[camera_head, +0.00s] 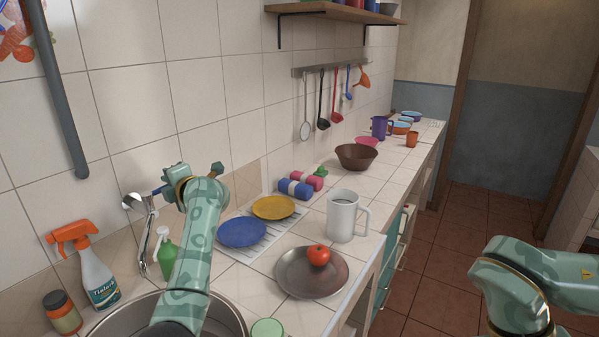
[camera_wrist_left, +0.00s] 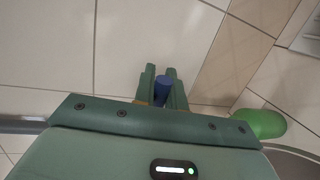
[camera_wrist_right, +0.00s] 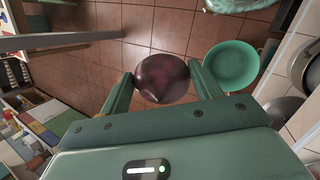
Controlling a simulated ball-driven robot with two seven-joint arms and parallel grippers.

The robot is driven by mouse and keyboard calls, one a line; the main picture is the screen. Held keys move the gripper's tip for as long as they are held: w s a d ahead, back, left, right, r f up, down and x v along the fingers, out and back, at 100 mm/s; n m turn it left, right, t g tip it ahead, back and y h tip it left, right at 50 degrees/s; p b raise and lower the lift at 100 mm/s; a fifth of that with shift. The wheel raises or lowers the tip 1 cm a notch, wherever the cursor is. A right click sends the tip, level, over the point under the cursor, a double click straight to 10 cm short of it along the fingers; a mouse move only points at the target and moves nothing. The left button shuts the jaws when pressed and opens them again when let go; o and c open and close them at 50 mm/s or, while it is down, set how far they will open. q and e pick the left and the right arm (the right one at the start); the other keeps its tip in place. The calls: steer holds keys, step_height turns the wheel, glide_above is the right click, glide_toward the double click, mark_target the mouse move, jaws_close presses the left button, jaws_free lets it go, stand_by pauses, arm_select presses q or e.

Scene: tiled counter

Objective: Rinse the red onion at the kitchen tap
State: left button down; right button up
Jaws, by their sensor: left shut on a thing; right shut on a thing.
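The red onion (camera_wrist_right: 162,78) is dark purple and shows only in the right wrist view. My right gripper (camera_wrist_right: 160,80) is shut on it, a finger on each side, with brown floor tiles behind. The chrome tap (camera_head: 148,222) stands at the wall behind the steel sink (camera_head: 232,318), whose front is cut off and partly hidden by my left arm. My left gripper (camera_wrist_left: 163,92) is shut on a blue cylindrical piece (camera_wrist_left: 162,86), which looks like the tap's handle and also shows beside the tap in the head view (camera_head: 158,191). I cannot tell whether water runs.
A spray bottle (camera_head: 97,275), a jar (camera_head: 62,312) and a green bottle (camera_head: 166,256) stand around the sink. A metal dish (camera_head: 290,283) with a tomato (camera_head: 318,255), a white mug (camera_head: 342,215) and plates (camera_head: 242,232) occupy the counter to the right. Open floor (camera_head: 430,270) lies beside it.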

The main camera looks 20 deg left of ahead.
steer(key=r+p, duration=0.3)
steer(key=r, duration=0.3)
steer(key=shift+s+p, duration=0.2)
steer(key=shift+p, duration=0.15)
arm_select(q)
steer(key=shift+s+d+r+m+t+h, duration=0.1)
steer(key=shift+d+m+t+h, duration=0.25)
steer(key=shift+m+t, duration=0.15)
steer(key=shift+s+d+m+t+h, duration=0.1)
steer(key=shift+d+m+t+h, duration=0.1)
steer(key=shift+m+t+h, duration=0.3)
arm_select(e)
steer(key=shift+r, duration=0.2)
arm_select(q)
steer(key=shift+f, duration=0.2)
arm_select(e)
steer(key=shift+f, duration=0.1)
arm_select(q)
steer(key=c, duration=1.5)
jaws_free()
steer(key=shift+o, duration=0.2)
steer(key=shift+w, duration=0.1)
